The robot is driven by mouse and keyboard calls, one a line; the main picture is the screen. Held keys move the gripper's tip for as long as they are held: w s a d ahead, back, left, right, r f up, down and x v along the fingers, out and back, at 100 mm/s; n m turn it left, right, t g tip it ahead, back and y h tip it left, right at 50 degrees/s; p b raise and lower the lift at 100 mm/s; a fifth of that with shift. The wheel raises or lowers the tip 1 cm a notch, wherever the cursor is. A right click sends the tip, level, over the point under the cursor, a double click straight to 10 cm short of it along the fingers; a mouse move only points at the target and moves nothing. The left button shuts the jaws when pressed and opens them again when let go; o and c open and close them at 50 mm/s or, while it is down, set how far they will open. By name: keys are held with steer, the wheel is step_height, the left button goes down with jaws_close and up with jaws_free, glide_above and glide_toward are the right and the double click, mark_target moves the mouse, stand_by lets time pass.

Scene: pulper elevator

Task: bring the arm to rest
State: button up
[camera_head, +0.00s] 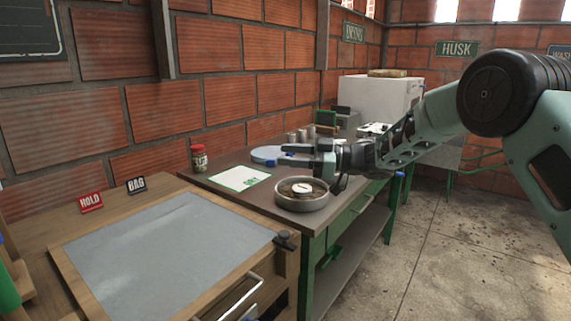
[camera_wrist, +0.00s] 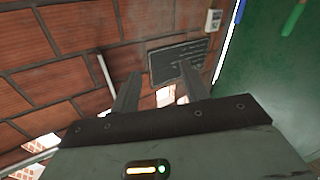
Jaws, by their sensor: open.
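My gripper (camera_head: 284,155) is at the end of my raised arm, above the dark table (camera_head: 225,181) in the head view, and points left. Its blue-tipped fingers are apart, with nothing seen between them. It is above and slightly behind the round metal pan (camera_head: 302,204), which holds dark material and a small white disc. In the wrist view, both fingers of my gripper (camera_wrist: 158,85) stand apart with the brick wall and a dark board (camera_wrist: 180,62) beyond them.
A wooden bench with a grey top (camera_head: 165,255) fills the front left, with HOLD (camera_head: 91,202) and BAG (camera_head: 136,185) signs. A jar (camera_head: 199,158), a white sheet (camera_head: 239,179) and several metal cups stand on the table. A white machine (camera_head: 375,100) is behind. Floor at right is clear.

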steer(key=s+a+r+m+t+h+p, duration=0.2)
steer(key=s+r+m+t+h+p, duration=0.15)
steer(key=r+m+t+h, duration=0.35)
steer(key=s+d+f+m+g+h+p, duration=0.1)
steer(key=s+d+f+g+h, duration=0.2)
steer(key=s, duration=1)
steer(key=s+d+f+m+g+h+p, duration=0.1)
steer(key=s+d+f+g+h+p, duration=0.1)
steer(key=s, duration=1.2)
steer(key=s+d+f+m+g+h+p, duration=0.1)
steer(key=s+d+f+g+h, duration=0.3)
steer(key=s+d, duration=0.4)
steer(key=s+m+h, duration=0.1)
steer(key=s, duration=0.4)
steer(key=shift+s+g+h+p, duration=0.25)
steer(key=shift+g+h+p, duration=0.05)
steer(key=shift+p, duration=0.05)
